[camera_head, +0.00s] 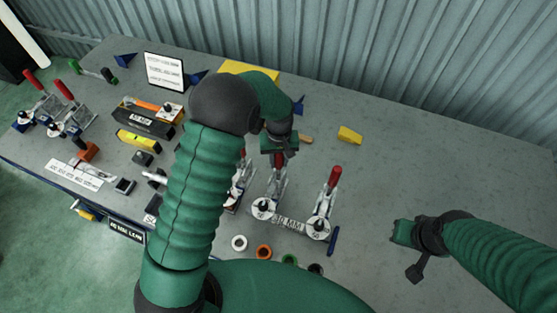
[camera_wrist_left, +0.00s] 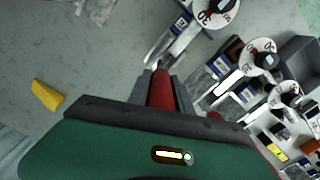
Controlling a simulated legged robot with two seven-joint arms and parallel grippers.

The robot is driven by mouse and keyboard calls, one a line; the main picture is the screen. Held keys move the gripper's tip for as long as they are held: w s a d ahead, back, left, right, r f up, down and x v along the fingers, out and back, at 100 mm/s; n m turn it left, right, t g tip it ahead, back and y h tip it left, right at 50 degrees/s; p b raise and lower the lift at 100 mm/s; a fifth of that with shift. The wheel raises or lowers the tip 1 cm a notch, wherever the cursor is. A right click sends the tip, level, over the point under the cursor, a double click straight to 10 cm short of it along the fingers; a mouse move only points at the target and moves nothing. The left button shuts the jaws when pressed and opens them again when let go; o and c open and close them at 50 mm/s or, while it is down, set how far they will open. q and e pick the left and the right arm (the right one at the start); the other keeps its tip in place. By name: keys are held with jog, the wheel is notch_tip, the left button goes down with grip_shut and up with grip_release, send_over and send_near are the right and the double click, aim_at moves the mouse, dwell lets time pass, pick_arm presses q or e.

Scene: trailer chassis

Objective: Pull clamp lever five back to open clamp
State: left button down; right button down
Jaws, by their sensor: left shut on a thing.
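My left gripper (camera_head: 279,150) is over the middle of the bench, its fingers pointing down at a toggle clamp (camera_head: 272,190). In the left wrist view it is shut on a red clamp lever (camera_wrist_left: 162,88), which sits between the two dark fingers. A second clamp with an upright red lever (camera_head: 333,178) stands to the right. Another clamp (camera_head: 240,182) is partly hidden behind my left arm. No lever numbers can be read. My right gripper (camera_head: 403,232) is low over the right of the bench, touching no clamp.
Two more red-levered clamps (camera_head: 62,90) stand at the far left. A yellow block (camera_head: 349,135) lies behind the clamps; it also shows in the left wrist view (camera_wrist_left: 47,95). Coloured rings (camera_head: 263,252) lie along the front edge. The bench's right side is mostly clear.

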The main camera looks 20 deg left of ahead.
pick_arm(q)
jog(key=shift+w+g+p, duration=0.4)
jog(key=shift+w+g, duration=0.2)
jog(key=shift+w, duration=0.1)
jog(key=w+g+b, duration=0.1)
jog(key=w+f+g+b, duration=0.1)
jog(key=shift+w+g, duration=0.2)
jog(key=shift+g, duration=0.2)
jog(key=shift+r, duration=0.1)
